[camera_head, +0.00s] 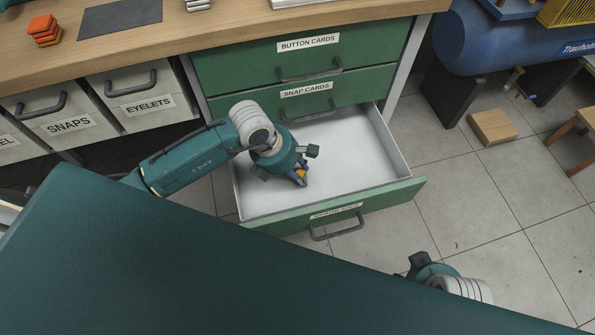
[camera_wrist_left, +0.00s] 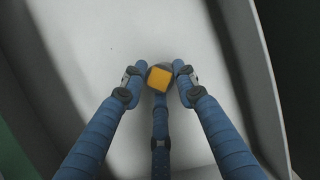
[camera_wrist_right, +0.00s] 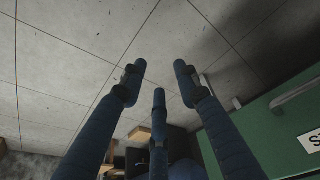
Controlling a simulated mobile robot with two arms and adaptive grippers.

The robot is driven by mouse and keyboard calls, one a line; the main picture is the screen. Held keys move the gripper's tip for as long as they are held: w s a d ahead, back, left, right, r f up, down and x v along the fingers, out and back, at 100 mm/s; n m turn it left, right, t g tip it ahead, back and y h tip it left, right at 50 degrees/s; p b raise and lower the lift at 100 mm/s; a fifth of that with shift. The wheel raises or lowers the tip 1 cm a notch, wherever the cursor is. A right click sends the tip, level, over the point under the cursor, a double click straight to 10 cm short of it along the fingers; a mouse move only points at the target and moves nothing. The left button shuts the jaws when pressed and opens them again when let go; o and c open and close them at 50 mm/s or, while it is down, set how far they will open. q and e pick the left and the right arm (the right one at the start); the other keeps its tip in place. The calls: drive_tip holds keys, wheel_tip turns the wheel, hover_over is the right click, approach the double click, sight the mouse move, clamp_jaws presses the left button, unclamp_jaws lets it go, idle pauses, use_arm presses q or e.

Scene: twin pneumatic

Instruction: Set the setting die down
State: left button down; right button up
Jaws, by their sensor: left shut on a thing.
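The setting die, a small piece with an orange-yellow square top and a grey body, shows between the fingertips in the left wrist view (camera_wrist_left: 159,78).
The drawer's green front (camera_head: 375,205) and side walls surround my left gripper. Closed green drawers (camera_head: 300,55) and white bins (camera_head: 135,90) stand under the wooden bench (camera_head: 225,35). A wooden block (camera_head: 492,127) lies on the floor at right. The drawer's right part is bare.

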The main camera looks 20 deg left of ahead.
use_arm(q)
drive_tip(key=c, duration=1.3)
unclamp_jaws()
drive_tip(key=shift+c, duration=0.2)
use_arm(e)
drive_tip(key=shift+r, duration=0.2)
use_arm(q)
drive_tip(key=shift+r, duration=0.1)
use_arm(e)
drive_tip(key=shift+r, duration=0.1)
use_arm(q)
drive_tip(key=p+v, duration=0.2)
drive_tip(key=v, duration=1)
use_arm(e)
wheel_tip(320, 180, down, 9)
drive_tip(key=shift+s+r, duration=0.15)
drive_tip(key=shift+s, duration=0.05)
